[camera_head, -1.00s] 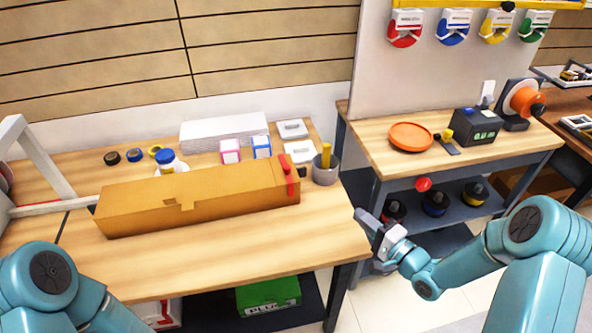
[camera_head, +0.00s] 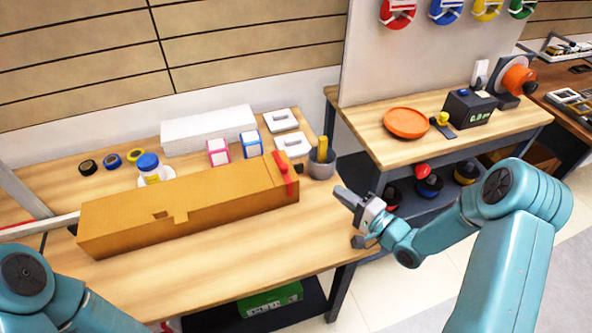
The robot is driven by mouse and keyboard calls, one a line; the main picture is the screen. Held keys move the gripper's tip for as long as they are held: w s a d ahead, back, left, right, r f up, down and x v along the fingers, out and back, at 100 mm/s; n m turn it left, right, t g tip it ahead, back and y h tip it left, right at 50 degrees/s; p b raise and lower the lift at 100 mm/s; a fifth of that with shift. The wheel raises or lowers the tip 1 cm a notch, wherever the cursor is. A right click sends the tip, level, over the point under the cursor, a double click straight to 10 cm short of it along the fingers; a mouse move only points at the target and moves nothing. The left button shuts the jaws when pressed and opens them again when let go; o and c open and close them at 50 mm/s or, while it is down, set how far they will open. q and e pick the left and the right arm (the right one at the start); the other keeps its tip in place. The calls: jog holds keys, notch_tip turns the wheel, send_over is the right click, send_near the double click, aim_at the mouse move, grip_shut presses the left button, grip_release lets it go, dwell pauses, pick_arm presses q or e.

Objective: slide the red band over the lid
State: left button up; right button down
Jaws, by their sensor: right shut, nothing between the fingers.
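A long orange-brown box (camera_head: 185,205) with a closed lid lies across the wooden workbench. A red band (camera_head: 283,172) lies over the box near its right end, crossing the top and hanging a little down the front. My right gripper (camera_head: 341,194) is shut and empty, at the right edge of the bench, to the right of the box's right end and apart from it. My left arm shows at the lower left; its gripper is out of view.
A grey cup (camera_head: 321,168) stands just right of the box. A second bench (camera_head: 365,130) holds an orange plate (camera_head: 406,122). The bench front is clear.

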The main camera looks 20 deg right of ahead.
aim_at(273, 186)
jog(key=shift+a, duration=0.1)
jog(key=s+a+p+x, duration=0.1)
jog(key=a+p+x, duration=0.1)
jog(key=x, duration=1)
jog(key=shift+a+p, duration=0.4)
jog(key=shift+p, duration=0.35)
jog(key=shift+w+a, duration=0.1)
jog(key=shift+w, duration=0.1)
jog(key=a+b, duration=0.1)
jog(key=a, duration=0.1)
jog(key=a+b, duration=0.1)
jog(key=a, duration=0.2)
jog(key=a+b, duration=0.1)
jog(key=a, duration=0.1)
jog(key=shift+s+a+f, duration=0.1)
jog(key=shift+s+a, duration=0.15)
jog(key=shift+d, duration=0.1)
